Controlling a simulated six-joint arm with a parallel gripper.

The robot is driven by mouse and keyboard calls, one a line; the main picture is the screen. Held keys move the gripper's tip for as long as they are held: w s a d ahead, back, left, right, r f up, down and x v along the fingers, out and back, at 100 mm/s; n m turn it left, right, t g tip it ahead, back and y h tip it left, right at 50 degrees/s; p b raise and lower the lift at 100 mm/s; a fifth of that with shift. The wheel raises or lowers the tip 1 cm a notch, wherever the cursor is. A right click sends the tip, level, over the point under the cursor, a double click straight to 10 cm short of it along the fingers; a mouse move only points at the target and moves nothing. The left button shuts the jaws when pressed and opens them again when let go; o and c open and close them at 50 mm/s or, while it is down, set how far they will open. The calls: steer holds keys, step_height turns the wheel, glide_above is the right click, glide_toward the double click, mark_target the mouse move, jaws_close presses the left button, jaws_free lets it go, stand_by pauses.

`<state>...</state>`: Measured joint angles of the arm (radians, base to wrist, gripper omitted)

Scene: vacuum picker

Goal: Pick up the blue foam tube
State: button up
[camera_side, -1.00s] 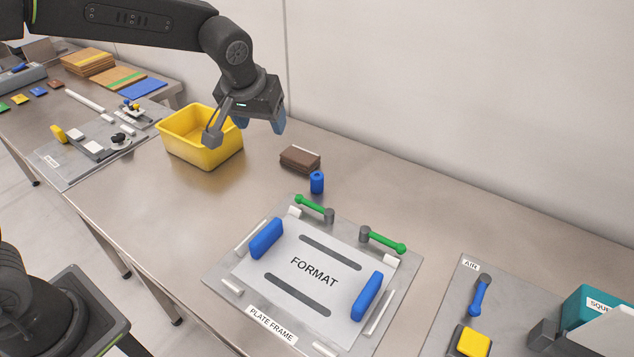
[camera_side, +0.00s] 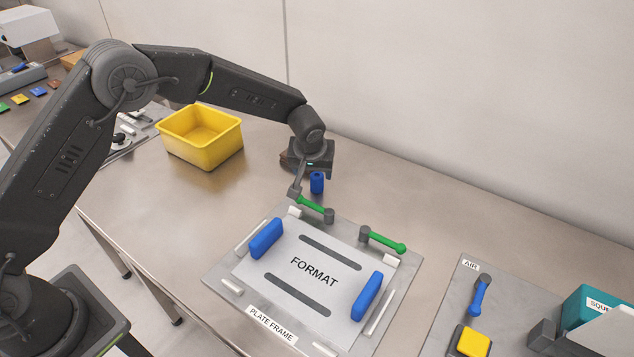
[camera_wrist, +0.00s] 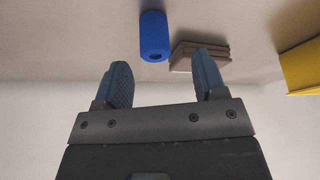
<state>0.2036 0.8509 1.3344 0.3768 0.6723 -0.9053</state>
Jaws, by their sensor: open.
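The blue foam tube (camera_side: 317,183) stands upright on the metal table, behind the plate frame, with a dark hole in its top. It also shows in the wrist view (camera_wrist: 154,36), ahead of the fingers and between their lines. My gripper (camera_side: 304,186) is low, right at the tube in the side view, and partly hides the brown blocks behind. In the wrist view my gripper (camera_wrist: 163,82) has its two blue-grey fingers apart with nothing between them. I cannot tell the exact gap between fingers and tube.
Brown blocks (camera_wrist: 199,55) lie just beside the tube. A yellow bin (camera_side: 181,155) stands to the left. The plate frame (camera_side: 222,273) with green clamp levers (camera_side: 312,205) and blue handles (camera_side: 266,238) lies in front. The table between bin and frame is clear.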

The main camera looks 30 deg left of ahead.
mark_target(317, 176)
steer(key=shift+x, duration=2.9)
steer(key=shift+w+d, duration=0.15)
steer(key=shift+d, duration=0.05)
steer(key=shift+c, duration=0.5)
steer(key=c, duration=0.9)
